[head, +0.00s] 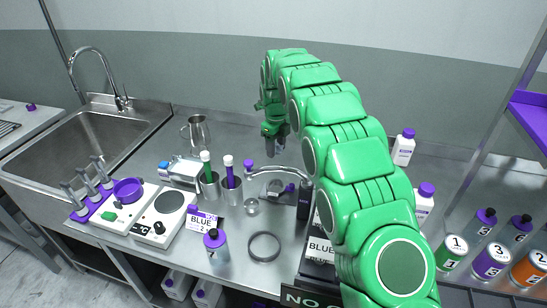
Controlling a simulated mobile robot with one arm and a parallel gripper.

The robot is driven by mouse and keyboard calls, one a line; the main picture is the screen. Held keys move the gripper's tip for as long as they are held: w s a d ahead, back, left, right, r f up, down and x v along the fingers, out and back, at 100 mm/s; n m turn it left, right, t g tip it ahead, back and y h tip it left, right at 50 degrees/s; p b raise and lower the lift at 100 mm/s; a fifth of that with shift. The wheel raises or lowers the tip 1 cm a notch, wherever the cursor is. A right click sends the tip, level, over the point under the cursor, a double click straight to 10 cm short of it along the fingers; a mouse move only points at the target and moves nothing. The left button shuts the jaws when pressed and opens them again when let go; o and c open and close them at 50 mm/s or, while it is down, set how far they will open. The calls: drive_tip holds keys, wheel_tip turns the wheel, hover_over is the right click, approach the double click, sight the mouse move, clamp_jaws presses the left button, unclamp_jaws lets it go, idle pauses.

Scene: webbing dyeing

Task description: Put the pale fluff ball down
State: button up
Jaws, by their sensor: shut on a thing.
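My gripper (274,150) hangs down at the end of my green arm, over the back middle of the steel counter (330,165). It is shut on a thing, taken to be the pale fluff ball. The ball itself is too small or too hidden by the fingers to make out. I cannot tell how far the fingertips are above the counter.
A steel jug (196,132) stands left of my gripper. Two metal cups (231,193) with capped tubes, a black ring (264,247) and a white hotplate (160,217) are nearer the front. A sink (85,140) is at left. White bottles (403,150) stand at right.

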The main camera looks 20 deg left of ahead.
drive_tip(key=shift+w+a+f, duration=0.3)
drive_tip(key=shift+w+f, duration=0.25)
drive_tip(key=shift+f, duration=0.2)
drive_tip(key=shift+w+a+f, duration=0.25)
drive_tip(key=shift+w+f, duration=0.35)
drive_tip(key=shift+f, duration=0.15)
drive_tip(key=shift+w+a+f, duration=0.3)
drive_tip(key=shift+w+f, duration=0.25)
drive_tip(key=shift+f, duration=0.2)
drive_tip(key=shift+w+a+f, duration=0.1)
drive_tip(key=shift+w+f, duration=0.15)
drive_tip(key=shift+f, duration=1.55)
drive_tip(key=shift+f, duration=0.1)
drive_tip(key=o, duration=1)
wheel_tip(320, 180, up, 12)
drive_tip(key=shift+r, duration=0.1)
